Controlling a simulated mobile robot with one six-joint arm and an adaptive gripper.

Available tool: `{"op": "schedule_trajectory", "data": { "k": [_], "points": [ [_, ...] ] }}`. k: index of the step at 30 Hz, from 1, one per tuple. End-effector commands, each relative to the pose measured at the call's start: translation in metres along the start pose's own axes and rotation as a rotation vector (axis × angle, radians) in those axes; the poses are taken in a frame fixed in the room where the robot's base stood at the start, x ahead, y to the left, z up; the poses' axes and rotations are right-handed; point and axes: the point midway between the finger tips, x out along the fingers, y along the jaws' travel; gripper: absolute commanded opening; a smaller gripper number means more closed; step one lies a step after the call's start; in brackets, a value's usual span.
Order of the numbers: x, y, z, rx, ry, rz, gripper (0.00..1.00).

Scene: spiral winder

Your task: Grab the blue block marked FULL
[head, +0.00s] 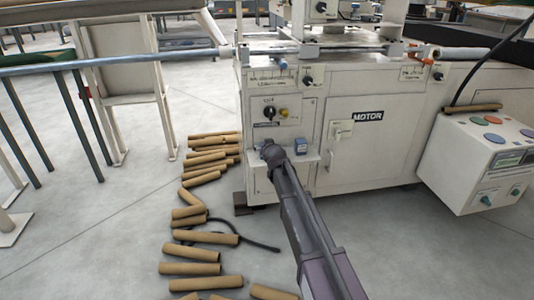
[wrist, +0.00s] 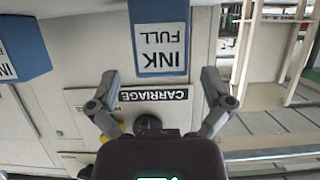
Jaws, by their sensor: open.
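The blue block marked FULL (wrist: 160,18) shows upside down at the top centre of the wrist view, with a white label reading INK FULL. My gripper (wrist: 160,76) is open and empty, its two fingers spread wide below the block in that view, one to each side of its line. The block lies beyond the fingertips, not between them. In the head view my gripper (head: 272,153) is at the machine's front, seen from behind, and seems to hide this block.
A second blue block (wrist: 28,42) is at the wrist view's left edge, its label cut off; a blue block (head: 301,146) shows just right of my gripper in the head view. The machine (head: 375,160) stands behind. Several cardboard tubes (head: 205,238) lie on the floor.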

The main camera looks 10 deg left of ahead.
Motion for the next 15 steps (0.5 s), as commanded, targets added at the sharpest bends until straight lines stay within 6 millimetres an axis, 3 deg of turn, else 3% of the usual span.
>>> {"op": "schedule_trajectory", "data": {
  "k": [1, 6, 15],
  "points": [
    [0.01, -0.002, 0.001, 0.0, 0.0, 0.0, 1.0],
    [0.024, -0.001, 0.001, 0.0, 0.0, 0.0, 1.0],
    [0.026, -0.001, 0.0, 0.0, 0.0, -0.001, 1.0]
  ]
}}
